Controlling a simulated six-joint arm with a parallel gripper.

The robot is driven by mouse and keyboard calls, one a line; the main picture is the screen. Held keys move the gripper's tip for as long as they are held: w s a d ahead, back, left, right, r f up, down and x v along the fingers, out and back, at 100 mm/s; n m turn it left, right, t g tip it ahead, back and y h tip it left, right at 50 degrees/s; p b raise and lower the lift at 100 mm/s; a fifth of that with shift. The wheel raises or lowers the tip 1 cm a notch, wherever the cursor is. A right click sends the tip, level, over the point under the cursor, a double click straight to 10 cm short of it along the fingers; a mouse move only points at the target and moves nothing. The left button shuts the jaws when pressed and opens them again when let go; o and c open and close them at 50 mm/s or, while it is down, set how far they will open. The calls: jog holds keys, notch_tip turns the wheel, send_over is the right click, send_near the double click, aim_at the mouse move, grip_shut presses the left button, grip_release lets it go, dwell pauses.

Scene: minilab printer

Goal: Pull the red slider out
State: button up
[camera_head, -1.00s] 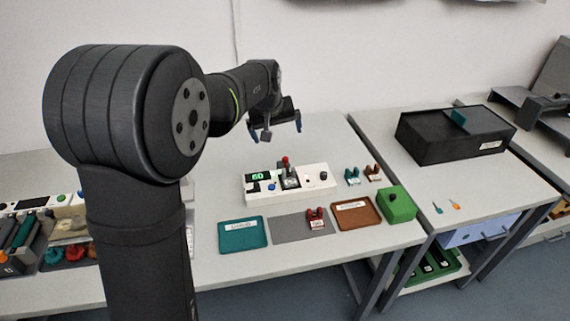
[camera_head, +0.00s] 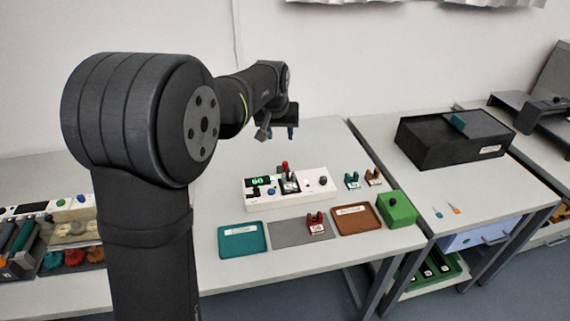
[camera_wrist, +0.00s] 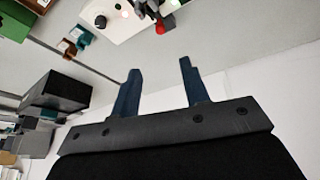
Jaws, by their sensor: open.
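A white control panel (camera_head: 318,186) with a green display stands on the middle table. A red knob (camera_head: 285,165) stands up from a dark, labelled part near the panel's middle; I take it as the red slider, though its details are small. The red knob also shows at the top of the wrist view (camera_wrist: 161,27). My gripper (camera_head: 281,132) is above and behind the panel, apart from it. In the wrist view my gripper (camera_wrist: 160,66) has its two blue fingers spread with nothing between them.
A teal tray (camera_head: 224,250), a grey mat (camera_head: 283,238) with a red labelled piece (camera_head: 316,222), a brown tray (camera_head: 377,229) and a green box (camera_head: 398,208) line the front. Teal (camera_head: 352,180) and brown (camera_head: 374,176) pieces stand right of the panel. A black box (camera_head: 422,142) is farther right.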

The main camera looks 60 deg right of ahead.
jog(key=m, duration=0.1)
send_near(285, 162)
jog(key=x, duration=0.8)
jog(key=shift+f, duration=0.3)
grip_shut()
